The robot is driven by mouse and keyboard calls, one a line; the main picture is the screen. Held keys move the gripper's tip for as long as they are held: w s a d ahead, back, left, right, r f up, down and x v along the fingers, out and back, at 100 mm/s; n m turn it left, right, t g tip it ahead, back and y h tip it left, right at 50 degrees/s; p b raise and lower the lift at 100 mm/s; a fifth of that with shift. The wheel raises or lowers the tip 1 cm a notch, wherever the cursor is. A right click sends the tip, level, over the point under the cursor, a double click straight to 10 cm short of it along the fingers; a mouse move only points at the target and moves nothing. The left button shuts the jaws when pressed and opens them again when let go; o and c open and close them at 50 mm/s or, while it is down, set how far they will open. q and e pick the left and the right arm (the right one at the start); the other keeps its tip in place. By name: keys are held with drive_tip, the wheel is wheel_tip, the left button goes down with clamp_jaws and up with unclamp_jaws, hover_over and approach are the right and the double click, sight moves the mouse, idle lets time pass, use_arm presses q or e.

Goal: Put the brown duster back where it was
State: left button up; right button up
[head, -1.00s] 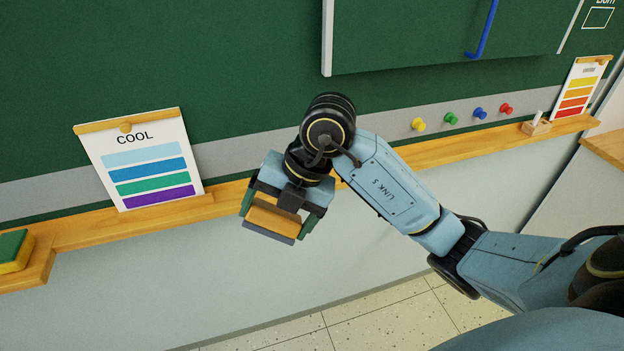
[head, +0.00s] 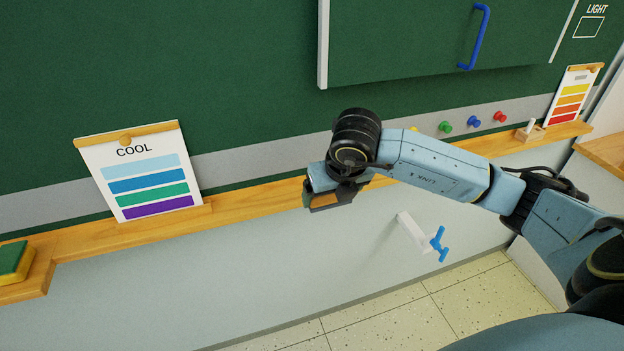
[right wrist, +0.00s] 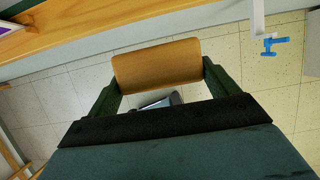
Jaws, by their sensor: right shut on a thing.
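The brown duster (right wrist: 157,66) is held between the two fingers of my right gripper (head: 329,202). In the right wrist view it spans the gap between the fingers, with floor showing behind it. In the head view only a small brown part of the duster (head: 326,199) shows under the wrist. The gripper is in front of the wooden ledge (head: 250,195) under the green board, right of the COOL card. Whether the duster touches the ledge I cannot tell. My left gripper is not in view.
The COOL card (head: 145,172) stands on the ledge at left, and a green and yellow duster (head: 14,262) lies at the far left. Coloured pins (head: 473,121), a wooden holder (head: 530,132) and a warm-colour card (head: 573,95) are at right. A white bracket with a blue handle (head: 438,243) juts out below.

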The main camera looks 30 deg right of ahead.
drive_tip(key=w+d, duration=0.1)
drive_tip(key=w, duration=0.3)
drive_tip(key=w+p, duration=0.1)
drive_tip(key=w, duration=0.2)
drive_tip(key=w+d+f, duration=0.1)
drive_tip(key=w, duration=0.3)
drive_tip(key=shift+w+d+f, duration=0.1)
drive_tip(key=shift+w+d, duration=0.2)
drive_tip(key=shift+d, duration=0.05)
wheel_tip(320, 180, down, 5)
drive_tip(key=shift+s+f+p, duration=0.1)
drive_tip(key=shift+f+p, duration=0.05)
drive_tip(key=shift+p, duration=0.3)
drive_tip(key=shift+w+d+f, duration=0.1)
drive_tip(key=shift+w+f, duration=0.15)
drive_tip(key=o, duration=0.7)
